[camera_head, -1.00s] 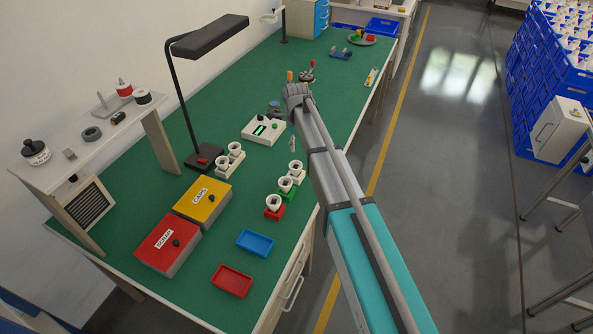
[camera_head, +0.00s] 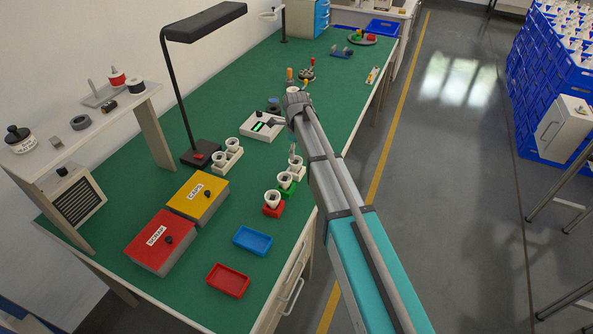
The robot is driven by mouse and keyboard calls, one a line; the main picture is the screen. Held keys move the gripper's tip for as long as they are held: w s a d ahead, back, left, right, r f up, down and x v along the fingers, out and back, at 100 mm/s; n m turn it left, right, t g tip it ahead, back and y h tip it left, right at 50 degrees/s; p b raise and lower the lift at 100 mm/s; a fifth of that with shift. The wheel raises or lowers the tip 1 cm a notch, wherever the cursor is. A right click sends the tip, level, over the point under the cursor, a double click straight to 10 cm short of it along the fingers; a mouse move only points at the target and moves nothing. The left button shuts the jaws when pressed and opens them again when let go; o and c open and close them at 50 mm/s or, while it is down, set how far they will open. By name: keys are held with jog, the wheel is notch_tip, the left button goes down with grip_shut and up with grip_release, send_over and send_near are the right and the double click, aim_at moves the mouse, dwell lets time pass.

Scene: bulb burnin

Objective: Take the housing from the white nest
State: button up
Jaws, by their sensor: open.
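The white nest (camera_head: 300,174) stands near the right edge of the green bench, last in a row behind the green and red nests. A pale cup-shaped housing (camera_head: 296,162) sits upright in it. My gripper (camera_head: 292,150) is open, mostly hidden by my own wrist and arm. A grey part of it shows just above and behind the housing, and I cannot tell whether it touches. The green nest (camera_head: 290,190) and the red nest (camera_head: 273,212) each hold a similar white housing with a dark centre.
A white double holder (camera_head: 228,164) with two cups stands to the left. A tester box (camera_head: 258,128) with a green display lies behind. The lamp (camera_head: 204,152), yellow CAPS box (camera_head: 197,196), red box (camera_head: 160,243), blue tray (camera_head: 253,241) and red tray (camera_head: 228,281) fill the left and front.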

aim_at(296, 158)
jog(key=shift+f+b, duration=0.85)
jog(key=shift+f, duration=0.3)
jog(key=shift+s+f+b, duration=0.1)
jog(key=shift+f+b, duration=2.45)
jog(key=shift+f, duration=0.05)
jog(key=c, duration=0.9)
jog(key=shift+r, duration=0.25)
notch_tip(296, 158, up, 3)
jog(key=p, duration=0.3)
jog(key=s+r+p, duration=0.3)
jog(key=s, duration=0.1)
jog(key=s+d+r+p, duration=0.1)
jog(key=s+r+p, duration=0.2)
jog(key=s, duration=0.2)
jog(key=s+d+r+p, duration=0.1)
jog(key=s+r+p, duration=0.2)
jog(key=s+p, duration=0.1)
jog(key=shift+s+d+r, duration=0.15)
jog(key=shift+s+r, duration=0.15)
jog(key=shift+s, duration=0.1)
